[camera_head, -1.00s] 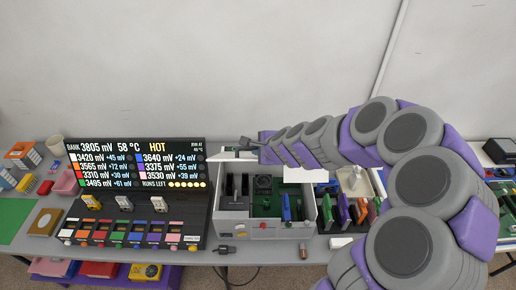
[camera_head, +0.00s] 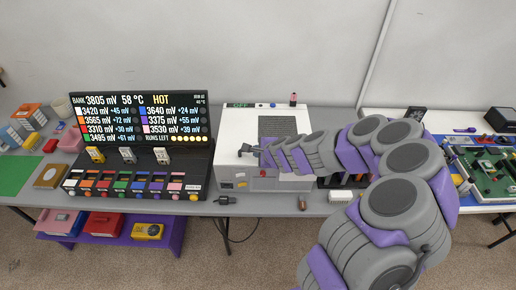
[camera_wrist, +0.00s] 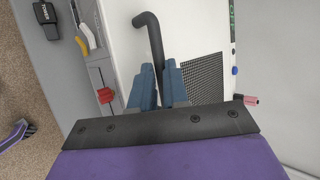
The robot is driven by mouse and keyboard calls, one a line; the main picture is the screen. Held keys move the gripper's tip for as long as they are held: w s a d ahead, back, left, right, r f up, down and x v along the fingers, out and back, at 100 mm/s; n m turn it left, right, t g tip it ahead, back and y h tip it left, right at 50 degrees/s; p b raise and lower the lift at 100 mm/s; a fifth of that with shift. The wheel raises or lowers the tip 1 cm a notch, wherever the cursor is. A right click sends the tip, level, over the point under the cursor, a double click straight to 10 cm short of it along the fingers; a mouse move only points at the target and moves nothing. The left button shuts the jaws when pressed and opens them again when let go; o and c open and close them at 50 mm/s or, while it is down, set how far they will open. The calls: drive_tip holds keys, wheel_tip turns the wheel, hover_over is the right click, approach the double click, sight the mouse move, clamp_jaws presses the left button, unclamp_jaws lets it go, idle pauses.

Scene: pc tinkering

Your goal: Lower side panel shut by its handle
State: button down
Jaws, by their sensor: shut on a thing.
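The white side panel (camera_head: 238,125) lies over the top of the PC case (camera_head: 232,184) and covers its inside. Its dark mesh vent (camera_head: 277,126) faces up, and it also shows in the wrist view (camera_wrist: 203,80). I cannot tell whether the panel's edge is fully flush. The black bent handle (camera_wrist: 149,32) stands at the panel's front left part. My gripper (camera_wrist: 158,88) has its blue fingers shut on the handle, and in the head view it (camera_head: 254,150) is low over the panel. My arm hides the panel's right part.
A battery display bank (camera_head: 138,120) stands left of the case. A black plug (camera_head: 225,200) and a small brown cylinder (camera_head: 302,203) lie at the table's front edge. A green circuit board (camera_head: 490,175) lies on the blue mat at right.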

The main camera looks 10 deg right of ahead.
drive_tip(key=c, duration=1.5)
unclamp_jaws()
drive_tip(key=shift+s+r, duration=0.1)
drive_tip(key=shift+s, duration=0.05)
drive_tip(key=shift+o, duration=0.5)
drive_tip(key=shift+s+r, duration=0.1)
drive_tip(key=shift+d, duration=0.1)
drive_tip(key=b+v, duration=0.1)
drive_tip(key=v, duration=1.6)
drive_tip(key=shift+d, duration=0.1)
